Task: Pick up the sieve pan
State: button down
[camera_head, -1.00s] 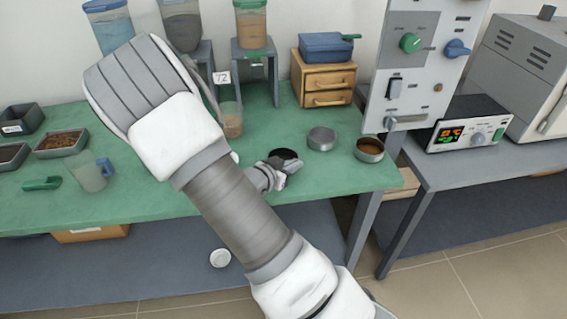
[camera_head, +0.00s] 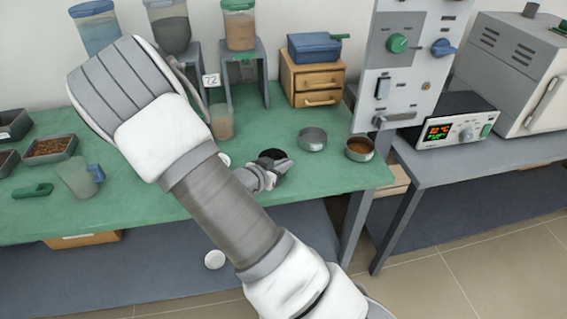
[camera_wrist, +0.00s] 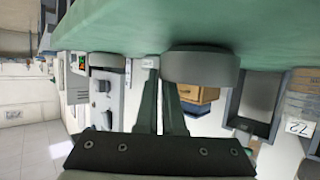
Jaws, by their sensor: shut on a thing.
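The sieve pan (camera_head: 272,154), a small round grey pan with a dark inside, is at the front of the green table in the head view. My gripper (camera_head: 270,172) is at its near side and partly covers it. In the wrist view, which is upside down, the pan (camera_wrist: 205,65) shows as a grey round wall close by. The green fingers of my gripper (camera_wrist: 160,72) are shut on its rim, one finger partly hidden by the pan. I cannot tell whether the pan is clear of the tabletop.
An empty grey pan (camera_head: 312,139) and a pan with brown contents (camera_head: 359,149) stand to the right. A clear beaker (camera_head: 221,124) stands behind, and a jug (camera_head: 76,178) is at the left. A control panel (camera_head: 408,60) rises above the table's right end.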

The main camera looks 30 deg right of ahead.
notch_tip(320, 180, up, 4)
jog(key=p, duration=0.3)
jog(key=shift+d+f, duration=0.1)
jog(key=s+d+r+p, duration=0.3)
jog(key=s+r+p, duration=0.2)
jog(key=s, duration=0.4)
jog(key=shift+r+p, duration=0.35)
jog(key=shift+r, duration=0.35)
jog(key=s+p, duration=0.1)
jog(key=p, duration=0.3)
jog(key=s+p, duration=0.1)
jog(key=p, duration=0.3)
jog(key=shift+d+r, duration=0.15)
jog(key=shift+d, duration=0.05)
jog(key=shift+p, duration=0.35)
